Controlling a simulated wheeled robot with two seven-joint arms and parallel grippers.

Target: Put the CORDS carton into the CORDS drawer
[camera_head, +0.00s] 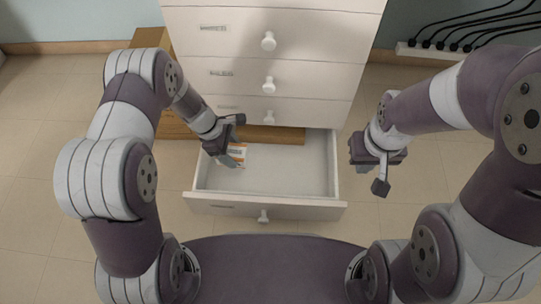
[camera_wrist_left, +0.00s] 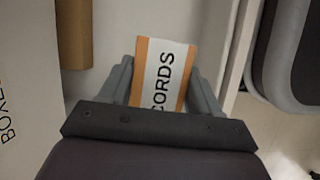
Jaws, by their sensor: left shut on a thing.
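The CORDS carton (camera_wrist_left: 160,76) is orange and white with black lettering. In the left wrist view it sits between the fingers of my left gripper (camera_wrist_left: 160,90), which is shut on it. In the head view the carton (camera_head: 238,152) shows partly beside my left gripper (camera_head: 232,140), over the left rear part of the open bottom drawer (camera_head: 300,176). I cannot tell whether the carton touches the drawer floor. The drawer is pulled out and otherwise looks empty; its front label is too small to read. My right gripper (camera_head: 376,172) is right of the drawer, apart from it.
The white drawer cabinet (camera_head: 320,45) stands behind, its upper drawers shut with round knobs. A power strip (camera_head: 428,52) with several black cords is at the upper right. Tiled floor is clear at the left.

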